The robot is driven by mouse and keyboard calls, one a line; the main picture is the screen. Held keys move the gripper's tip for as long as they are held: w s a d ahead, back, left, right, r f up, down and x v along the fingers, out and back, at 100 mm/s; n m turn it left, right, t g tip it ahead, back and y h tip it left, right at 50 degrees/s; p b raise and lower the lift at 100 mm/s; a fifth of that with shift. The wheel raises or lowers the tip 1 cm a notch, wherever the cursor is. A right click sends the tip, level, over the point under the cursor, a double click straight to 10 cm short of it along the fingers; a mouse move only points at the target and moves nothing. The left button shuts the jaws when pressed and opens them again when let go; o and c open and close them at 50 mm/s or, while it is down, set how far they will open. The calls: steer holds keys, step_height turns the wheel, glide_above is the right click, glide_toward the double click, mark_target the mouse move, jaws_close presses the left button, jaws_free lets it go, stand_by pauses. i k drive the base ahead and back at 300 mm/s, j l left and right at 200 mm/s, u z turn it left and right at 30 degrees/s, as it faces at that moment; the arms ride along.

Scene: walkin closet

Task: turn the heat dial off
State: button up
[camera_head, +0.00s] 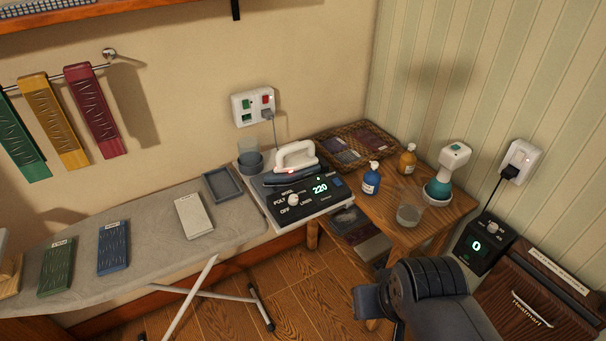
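The iron's base station (335,197) stands at the right end of the ironing board. Its pale heat dial (293,200) sits on the dark front panel among the words OFF, POLY, WOOL and LINEN. The lit display (320,188) beside the dial reads 220. The dial's exact pointing is too small to read. A white and blue-grey iron (295,160) rests on top of the station. My dark arm (433,279) shows at the lower right, in front of the side table and apart from the dial. No gripper fingers can be made out, so its opening is unclear.
A wooden side table (455,213) holds a blue bottle (371,178), an amber bottle (408,160), a glass (410,208) and a teal-white device (447,175). A brown appliance (525,305) with a second dial box (480,243) reading 0 stands at right.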

mark_target(293, 199)
steer(key=i+j+z, duration=0.15)
steer(key=i+z, duration=0.25)
steer(key=i+j+z, duration=0.25)
steer(key=z, duration=0.15)
